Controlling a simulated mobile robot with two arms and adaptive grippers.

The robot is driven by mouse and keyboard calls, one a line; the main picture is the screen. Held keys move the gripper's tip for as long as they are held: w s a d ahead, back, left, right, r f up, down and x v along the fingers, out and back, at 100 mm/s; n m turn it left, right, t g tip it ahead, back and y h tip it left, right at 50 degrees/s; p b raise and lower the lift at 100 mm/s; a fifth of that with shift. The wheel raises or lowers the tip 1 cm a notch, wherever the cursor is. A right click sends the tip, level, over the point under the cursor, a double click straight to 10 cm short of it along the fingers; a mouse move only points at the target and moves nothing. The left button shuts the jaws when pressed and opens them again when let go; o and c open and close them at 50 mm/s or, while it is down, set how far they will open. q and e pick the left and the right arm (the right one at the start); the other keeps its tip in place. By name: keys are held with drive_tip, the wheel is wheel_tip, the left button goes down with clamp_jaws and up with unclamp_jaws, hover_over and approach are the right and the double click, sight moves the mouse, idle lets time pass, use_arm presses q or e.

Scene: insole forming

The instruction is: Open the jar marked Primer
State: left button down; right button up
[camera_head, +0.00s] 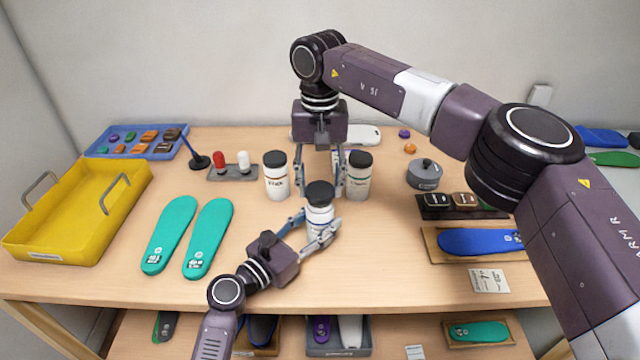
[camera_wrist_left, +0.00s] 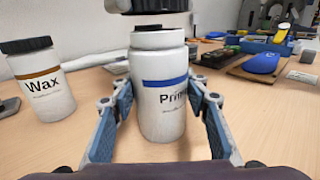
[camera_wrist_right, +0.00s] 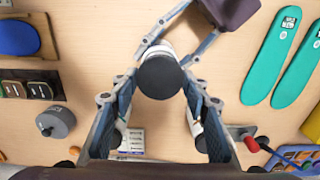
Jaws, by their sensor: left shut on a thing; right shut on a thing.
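The Primer jar (camera_head: 320,217) is white with a blue band, and its name shows in the left wrist view (camera_wrist_left: 162,105). It stands upright on the table. My left gripper (camera_head: 318,223) is shut around its body. The black lid (camera_head: 320,192) is in my right gripper (camera_head: 320,189), which reaches in from behind. In the left wrist view the lid (camera_wrist_left: 148,5) hangs above the jar's open-looking neck (camera_wrist_left: 158,39), with a gap between them. In the right wrist view the lid (camera_wrist_right: 160,77) covers the jar's mouth from sight.
The Wax jar (camera_head: 276,178) stands left behind the Primer jar; another lidded jar (camera_head: 358,176) stands right behind. Teal insoles (camera_head: 208,238) and a yellow tray (camera_head: 80,210) lie to the left. A grey round pot (camera_head: 424,176) is at right. The front middle of the table is clear.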

sight(320, 189)
drive_tip(key=shift+r, duration=2)
use_arm(q)
drive_tip(key=c, duration=1)
unclamp_jaws()
